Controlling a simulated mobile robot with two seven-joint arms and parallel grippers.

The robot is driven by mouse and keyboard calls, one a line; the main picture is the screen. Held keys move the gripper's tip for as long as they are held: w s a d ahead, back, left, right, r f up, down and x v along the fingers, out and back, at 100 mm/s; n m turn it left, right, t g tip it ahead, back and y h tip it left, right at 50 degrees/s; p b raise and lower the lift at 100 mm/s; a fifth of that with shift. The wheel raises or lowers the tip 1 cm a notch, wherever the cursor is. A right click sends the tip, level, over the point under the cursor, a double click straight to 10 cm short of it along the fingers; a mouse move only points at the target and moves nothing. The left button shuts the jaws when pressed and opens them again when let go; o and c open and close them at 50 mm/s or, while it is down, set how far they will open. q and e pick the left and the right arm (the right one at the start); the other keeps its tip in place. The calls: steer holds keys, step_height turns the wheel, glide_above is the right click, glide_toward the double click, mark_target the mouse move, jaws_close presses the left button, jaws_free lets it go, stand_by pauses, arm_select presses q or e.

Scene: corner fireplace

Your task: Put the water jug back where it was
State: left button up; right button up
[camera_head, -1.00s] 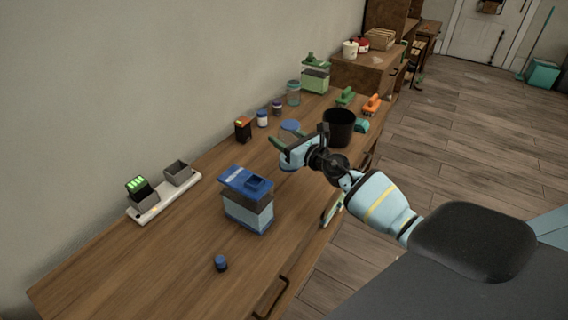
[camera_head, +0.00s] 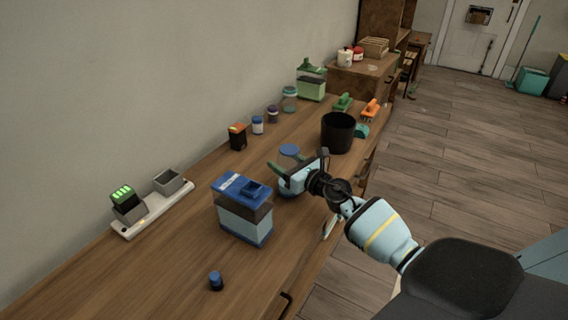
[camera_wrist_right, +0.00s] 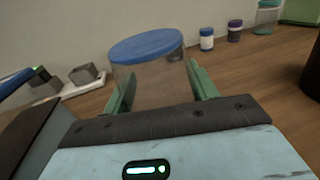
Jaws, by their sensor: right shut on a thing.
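The water jug, a clear see-through vessel with a round blue lid (camera_wrist_right: 147,45), is between the green fingers of my right gripper (camera_wrist_right: 160,92) in the wrist view. The fingers are shut on the jug's body from both sides. The jug looks roughly upright. Its lower part is hidden, so I cannot tell whether it touches the counter. My left gripper is not in view.
A blue-topped box (camera_head: 243,209) stands close left of the gripper, and a black bin (camera_head: 338,132) behind it on the right. Small jars, including a blue-lidded one (camera_head: 257,125), line the wall side. A charger strip (camera_head: 154,209) lies left. A small blue cap (camera_head: 216,281) is in front.

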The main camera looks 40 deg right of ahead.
steer(key=shift+f, duration=0.2)
steer(key=o, duration=1.3)
steer(key=shift+r, duration=0.1)
steer(key=shift+r, duration=0.3)
steer(key=s, duration=0.3)
steer(key=s+d, duration=0.1)
steer(key=s, duration=0.6)
steer(key=shift+s+d+f, duration=0.2)
steer(key=shift+s+f, duration=0.05)
steer(key=shift+s, duration=0.05)
steer(key=shift+s+d+r, duration=0.1)
steer(key=shift+s, duration=0.55)
